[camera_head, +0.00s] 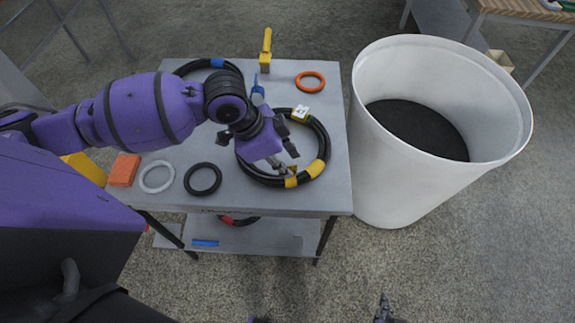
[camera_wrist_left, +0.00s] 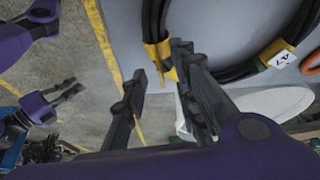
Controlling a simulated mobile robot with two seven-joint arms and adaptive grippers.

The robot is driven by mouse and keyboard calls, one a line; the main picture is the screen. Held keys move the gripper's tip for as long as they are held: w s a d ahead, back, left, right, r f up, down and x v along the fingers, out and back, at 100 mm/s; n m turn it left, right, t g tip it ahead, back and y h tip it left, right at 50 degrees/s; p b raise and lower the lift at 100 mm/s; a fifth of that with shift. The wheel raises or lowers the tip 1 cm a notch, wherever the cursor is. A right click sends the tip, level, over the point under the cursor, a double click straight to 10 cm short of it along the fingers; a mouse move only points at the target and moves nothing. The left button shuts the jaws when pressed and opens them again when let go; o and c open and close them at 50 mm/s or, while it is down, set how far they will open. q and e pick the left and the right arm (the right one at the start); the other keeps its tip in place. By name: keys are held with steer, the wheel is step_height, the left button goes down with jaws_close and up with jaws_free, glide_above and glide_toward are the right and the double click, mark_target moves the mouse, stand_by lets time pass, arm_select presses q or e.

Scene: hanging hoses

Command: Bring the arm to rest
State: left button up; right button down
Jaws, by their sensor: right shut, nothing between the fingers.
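My left arm reaches in from the left over the grey table in the head view. Its gripper (camera_head: 286,164) is above the near part of a black hose coil (camera_head: 322,143) with yellow bands and a white tag. In the left wrist view the left gripper's fingers (camera_wrist_left: 160,80) are apart with nothing between them. The coil's yellow-banded edge (camera_wrist_left: 157,50) shows just beyond the tips. My right gripper (camera_head: 385,307) is at the bottom edge of the head view, away from the table. It also shows at the left of the wrist view (camera_wrist_left: 76,91), shut and empty.
A second black coil with a blue band (camera_head: 217,63) lies at the table's back. Orange (camera_head: 310,74), white (camera_head: 145,187) and black (camera_head: 188,190) rings lie on the table (camera_head: 330,190). A large white bin (camera_head: 385,185) stands at right. Floor in front is clear.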

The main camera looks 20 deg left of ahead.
arm_select(q)
steer(key=v, duration=0.9)
arm_select(e)
steer(key=shift+a, duration=0.1)
arm_select(q)
steer(key=s+d+f+n+t, duration=0.1)
steer(key=s+d+f+n, duration=0.3)
steer(key=s+f, duration=0.8)
steer(key=s+a+f+n+g+y, duration=0.1)
steer(key=s+a+f+n+y, duration=0.1)
steer(key=s+a+f+n, duration=0.45)
steer(key=s+a+f+n+g+y, duration=0.1)
steer(key=s+a+n+y, duration=0.2)
steer(key=s, duration=0.6)
steer(key=w+d+f+m+t+h, duration=0.1)
steer(key=w+d+f+t, duration=0.2)
steer(key=w+f+t, duration=0.4)
step_height(320, 180, down, 2)
steer(key=shift+w+f+t+p, duration=0.1)
steer(key=shift+w+t+p, duration=0.25)
steer(key=shift+w, duration=0.7)
arm_select(e)
steer(key=shift+w+r, duration=0.5)
steer(key=shift+r, duration=0.1)
arm_select(q)
steer(key=shift+w, duration=0.1)
